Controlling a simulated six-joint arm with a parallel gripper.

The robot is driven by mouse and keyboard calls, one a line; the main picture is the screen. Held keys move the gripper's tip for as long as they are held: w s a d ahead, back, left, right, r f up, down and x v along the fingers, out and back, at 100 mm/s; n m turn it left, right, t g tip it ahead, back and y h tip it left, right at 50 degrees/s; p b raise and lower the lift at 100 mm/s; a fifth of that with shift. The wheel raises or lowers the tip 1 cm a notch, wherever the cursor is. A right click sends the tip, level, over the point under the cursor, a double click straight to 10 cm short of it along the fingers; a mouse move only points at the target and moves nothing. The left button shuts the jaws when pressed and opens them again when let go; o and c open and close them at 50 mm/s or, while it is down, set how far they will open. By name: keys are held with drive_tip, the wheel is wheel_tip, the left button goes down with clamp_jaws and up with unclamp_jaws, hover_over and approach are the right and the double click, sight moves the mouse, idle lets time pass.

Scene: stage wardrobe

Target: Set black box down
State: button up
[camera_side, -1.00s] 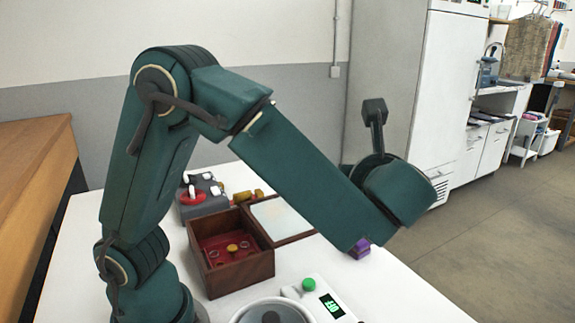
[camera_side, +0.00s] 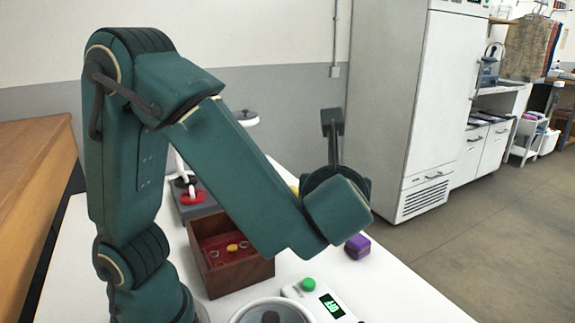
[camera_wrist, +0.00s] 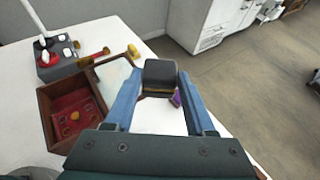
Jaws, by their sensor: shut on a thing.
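In the wrist view, my gripper (camera_wrist: 160,80) has its two blue fingers closed on the sides of the black box (camera_wrist: 160,72). The box has a dark grey top and sits between the fingertips, with the white table partly visible below it. I cannot tell how high above the table it is. In the side view, my arm hides the fingers and the black box.
A wooden box (camera_side: 241,273) with a red lining and small items stands on the white table (camera_side: 395,292). A scale (camera_side: 319,299) stands in front. A grey control-like box (camera_wrist: 55,58) is at left.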

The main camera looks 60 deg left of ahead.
drive_tip(key=w+a+f+n+g+y, duration=0.1)
drive_tip(key=w+a+n+g+y, duration=0.2)
drive_tip(key=w, duration=0.9)
drive_tip(key=a+f+n+g, duration=0.2)
drive_tip(key=a+f, duration=0.2)
drive_tip(key=a, duration=0.4)
drive_tip(key=a+f+n+g, duration=0.2)
drive_tip(key=a+f, duration=0.2)
drive_tip(key=a, duration=0.3)
drive_tip(key=shift+w+a+g, duration=0.35)
drive_tip(key=shift+g, duration=0.05)
drive_tip(key=shift+f, duration=0.1)
wheel_tip(320, 180, down, 10)
drive_tip(key=shift+r, duration=0.15)
